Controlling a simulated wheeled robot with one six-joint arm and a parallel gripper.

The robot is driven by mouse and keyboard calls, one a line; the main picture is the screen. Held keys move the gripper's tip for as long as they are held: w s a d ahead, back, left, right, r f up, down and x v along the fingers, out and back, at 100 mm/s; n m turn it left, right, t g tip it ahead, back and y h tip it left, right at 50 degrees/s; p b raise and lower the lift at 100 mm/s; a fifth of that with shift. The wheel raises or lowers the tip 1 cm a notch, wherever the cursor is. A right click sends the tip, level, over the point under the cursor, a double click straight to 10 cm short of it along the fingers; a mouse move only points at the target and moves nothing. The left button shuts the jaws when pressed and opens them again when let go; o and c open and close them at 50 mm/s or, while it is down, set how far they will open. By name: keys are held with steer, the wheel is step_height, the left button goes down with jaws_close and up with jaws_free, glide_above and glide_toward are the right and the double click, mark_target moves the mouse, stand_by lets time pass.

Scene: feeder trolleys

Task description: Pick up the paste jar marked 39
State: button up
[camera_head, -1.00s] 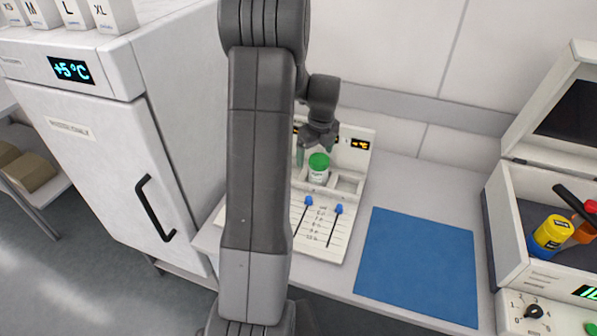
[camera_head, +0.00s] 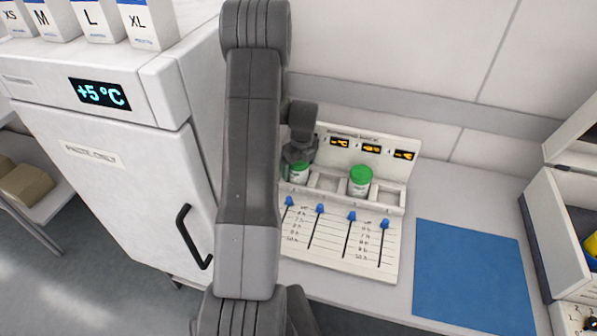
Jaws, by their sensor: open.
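A slanted white rack (camera_head: 340,238) on the bench holds white jars with green lids. One jar (camera_head: 360,181) stands clear in a slot toward the right. Another jar (camera_head: 299,174) is directly below my gripper (camera_head: 300,160) and partly covered by it. A green edge, perhaps of a third jar (camera_head: 284,172), shows beside my arm, which hides the rack's left end. My gripper is open and points down close over the covered jar's lid. I cannot tell whether its fingers are around that jar. No number 39 can be read on any jar.
The rack's back panel has small orange displays (camera_head: 371,149); its sloped front has blue sliders (camera_head: 352,216). A blue mat (camera_head: 470,272) lies to the right, with an open case (camera_head: 570,225) beyond. A white fridge (camera_head: 110,170) reading +5°C stands left.

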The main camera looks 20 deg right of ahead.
steer(key=c, duration=1.5)
steer(key=shift+r, duration=0.15)
